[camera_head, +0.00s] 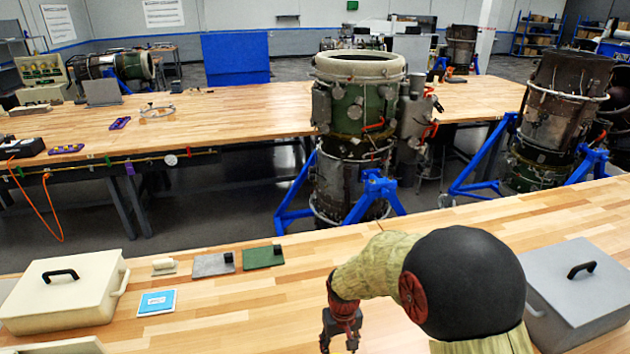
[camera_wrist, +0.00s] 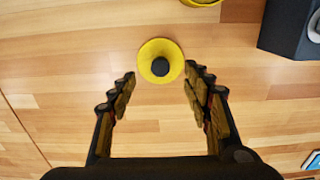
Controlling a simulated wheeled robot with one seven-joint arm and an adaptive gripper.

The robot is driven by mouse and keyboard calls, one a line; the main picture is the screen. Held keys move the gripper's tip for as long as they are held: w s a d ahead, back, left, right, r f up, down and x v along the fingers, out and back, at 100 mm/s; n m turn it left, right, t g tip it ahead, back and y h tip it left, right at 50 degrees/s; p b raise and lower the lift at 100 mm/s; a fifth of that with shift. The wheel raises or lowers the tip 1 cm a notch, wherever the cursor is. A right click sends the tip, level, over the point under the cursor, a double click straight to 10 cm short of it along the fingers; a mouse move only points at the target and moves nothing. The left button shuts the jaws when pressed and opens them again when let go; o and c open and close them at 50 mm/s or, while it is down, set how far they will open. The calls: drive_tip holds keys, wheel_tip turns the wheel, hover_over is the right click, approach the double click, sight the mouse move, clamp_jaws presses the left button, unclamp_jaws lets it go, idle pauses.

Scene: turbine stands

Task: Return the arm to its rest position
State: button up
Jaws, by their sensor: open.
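My arm bends down over the near wooden bench (camera_head: 240,300) in the head view. My gripper (camera_head: 340,342) hangs low at the bottom edge of that view, partly cut off. In the wrist view my gripper (camera_wrist: 160,75) is open, with its two fingers spread and nothing held between them. A yellow round piece with a dark knob (camera_wrist: 160,62) lies on the bench, seen between and just beyond the fingertips. It is apart from the fingers. In the head view I do not see this piece.
A cream case (camera_head: 63,295) stands at left and a grey case (camera_head: 578,290) at right. Between them lie a blue-white card (camera_head: 157,302), a grey plate (camera_head: 212,265) and a green plate (camera_head: 262,257). Turbine parts on blue stands (camera_head: 350,185) stand beyond the bench.

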drive_tip(key=s+d+r+m+t+b, duration=0.1)
drive_tip(key=s+d+r+t+b, duration=0.2)
drive_tip(key=s+r, duration=0.7)
drive_tip(key=s+d+r+m+t+b, duration=0.1)
drive_tip(key=s+d+r+t+b, duration=0.1)
drive_tip(key=s+d+r+b, duration=0.5)
drive_tip(key=s+r, duration=0.2)
drive_tip(key=s, duration=0.1)
drive_tip(key=shift+r+t+b, duration=0.3)
drive_tip(key=shift+r+t, duration=0.1)
drive_tip(key=shift+s, duration=0.1)
drive_tip(key=shift+c, duration=1)
